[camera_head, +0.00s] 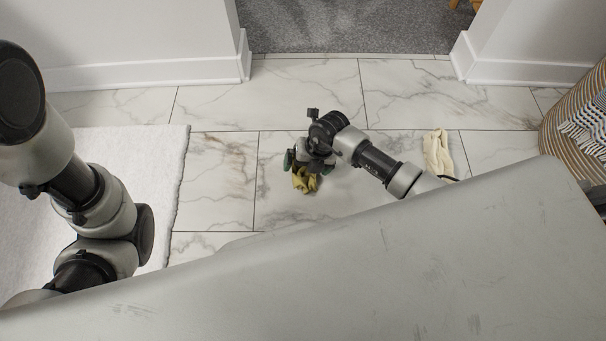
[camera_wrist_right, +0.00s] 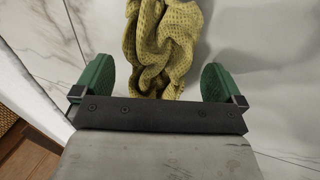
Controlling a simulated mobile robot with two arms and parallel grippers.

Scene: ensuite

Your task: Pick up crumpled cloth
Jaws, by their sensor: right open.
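A crumpled yellow-green cloth (camera_head: 304,181) lies on the marble tile floor, partly hidden by my right gripper in the head view. In the right wrist view the cloth (camera_wrist_right: 163,45) has a waffle weave and runs off the top edge. My right gripper (camera_head: 307,160) is over the cloth. Its green fingers (camera_wrist_right: 158,84) are open, one on each side of the cloth's near end, with a gap on both sides. A second, cream cloth (camera_head: 437,154) lies on the floor to the right. My left arm shows at the left, but its gripper is out of the picture.
A white bath mat (camera_head: 150,150) lies at the left. A striped woven basket (camera_head: 565,125) with a fringed cloth stands at the right. White walls flank a doorway to grey carpet (camera_head: 345,25). The tiles around the yellow-green cloth are clear.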

